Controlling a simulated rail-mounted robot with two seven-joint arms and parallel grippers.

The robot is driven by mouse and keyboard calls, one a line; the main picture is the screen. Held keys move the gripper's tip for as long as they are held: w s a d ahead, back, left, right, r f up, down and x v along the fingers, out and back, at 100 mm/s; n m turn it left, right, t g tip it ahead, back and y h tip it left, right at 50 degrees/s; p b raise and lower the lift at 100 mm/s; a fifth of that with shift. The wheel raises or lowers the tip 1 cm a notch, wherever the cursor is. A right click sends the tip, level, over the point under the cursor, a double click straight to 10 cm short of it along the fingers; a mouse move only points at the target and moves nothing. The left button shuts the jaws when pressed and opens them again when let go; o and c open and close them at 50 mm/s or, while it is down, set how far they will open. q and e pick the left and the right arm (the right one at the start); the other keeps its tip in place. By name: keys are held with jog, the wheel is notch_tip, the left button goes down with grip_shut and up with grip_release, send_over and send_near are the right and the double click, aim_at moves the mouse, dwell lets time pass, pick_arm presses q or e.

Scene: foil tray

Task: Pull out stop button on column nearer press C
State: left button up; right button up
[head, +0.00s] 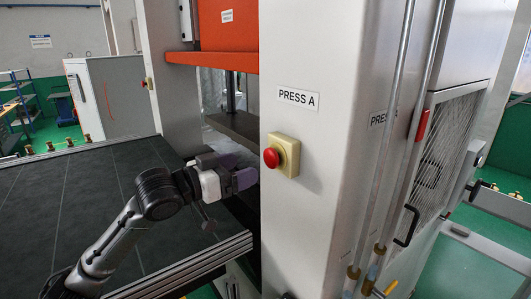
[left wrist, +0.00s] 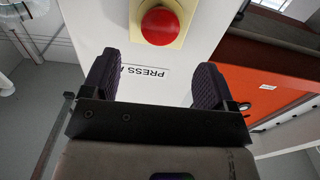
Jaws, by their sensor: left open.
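A red stop button (head: 271,157) on a yellow box (head: 288,152) is mounted on the pale column (head: 315,190) labelled PRESS A. A smaller red and yellow button box (head: 147,83) is on a column farther back at the left. No press C label is readable. My left gripper (head: 241,170) is open and empty, just left of the near button in the head view. In the left wrist view the red button (left wrist: 159,25) lies beyond the open, purple-padded fingers (left wrist: 155,80), above the gap between them, apart from both. My right gripper is not in view.
An orange press part (head: 228,30) is behind the column; it also fills the right of the left wrist view (left wrist: 275,80). A dark tiled table (head: 60,200) lies below my left arm. Vertical pipes (head: 395,130) and a meshed cabinet panel (head: 440,150) stand at the right.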

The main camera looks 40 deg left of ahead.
aim_at(268, 159)
pick_arm(q)
jog(key=p+x, duration=0.1)
jog(key=x, duration=0.4)
jog(key=shift+w+r+p, duration=0.1)
jog(key=shift+w+p, duration=0.15)
jog(key=shift+p, duration=0.05)
jog(key=shift+x, duration=0.85)
jog(key=shift+w+d, duration=0.1)
jog(key=shift+w, duration=0.05)
jog(key=shift+c, duration=0.5)
